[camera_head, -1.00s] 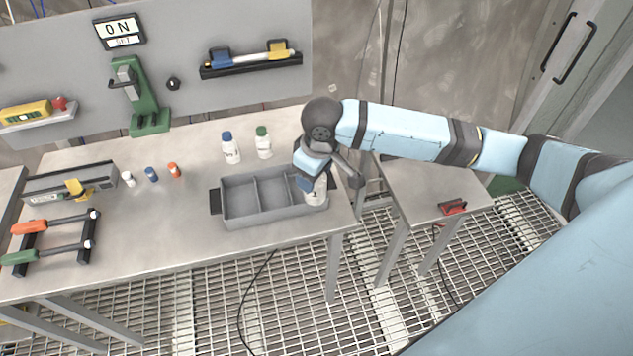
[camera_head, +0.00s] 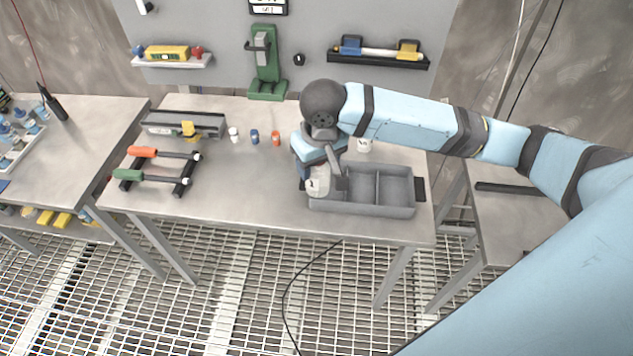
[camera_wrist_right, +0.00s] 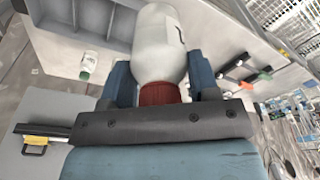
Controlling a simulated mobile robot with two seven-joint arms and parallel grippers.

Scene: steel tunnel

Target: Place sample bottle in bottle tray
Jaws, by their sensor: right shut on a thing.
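My right gripper (camera_head: 312,170) is shut on a white sample bottle (camera_head: 318,187). In the right wrist view the bottle (camera_wrist_right: 158,42) is held between the fingers, its red-brown cap towards the gripper and its body pointing away. The grey bottle tray (camera_head: 396,209) lies on the table; its divided compartments also show at the top left of the wrist view (camera_wrist_right: 92,18). In the head view the held bottle overlaps the tray's left end; its height above the tray is unclear. The gripper and arm hide that end. My left gripper is not in view.
Another white bottle (camera_head: 364,146) stands behind the tray, partly covered by my arm. Small white (camera_head: 234,135), blue (camera_head: 254,136) and orange (camera_head: 276,138) containers stand further left. A tool rack (camera_head: 158,177) lies left. The table's front middle is clear.

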